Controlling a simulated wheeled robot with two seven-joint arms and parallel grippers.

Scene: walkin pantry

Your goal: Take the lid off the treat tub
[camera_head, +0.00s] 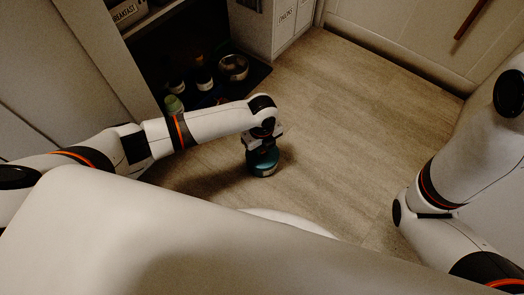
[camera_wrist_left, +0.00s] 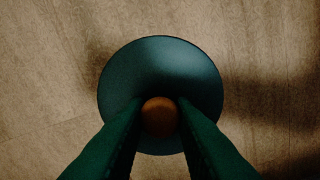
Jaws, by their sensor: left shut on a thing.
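The treat tub (camera_head: 264,169) is a teal and dark round tub standing on the floor. My left gripper (camera_head: 262,143) is right above the tub, pointing down. In the left wrist view its two fingers (camera_wrist_left: 159,118) are shut on the knob, one on each side. The lid hides the inside of the tub from the wrist view. I cannot tell whether the lid touches the rim. My right arm is at the right; its gripper is out of view.
A dark low shelf at the upper left holds several jars, a metal bowl (camera_head: 233,67) and a green-topped bottle (camera_head: 173,104). White drawers (camera_head: 285,22) stand at the top. The wooden floor (camera_head: 340,110) right of the tub is clear.

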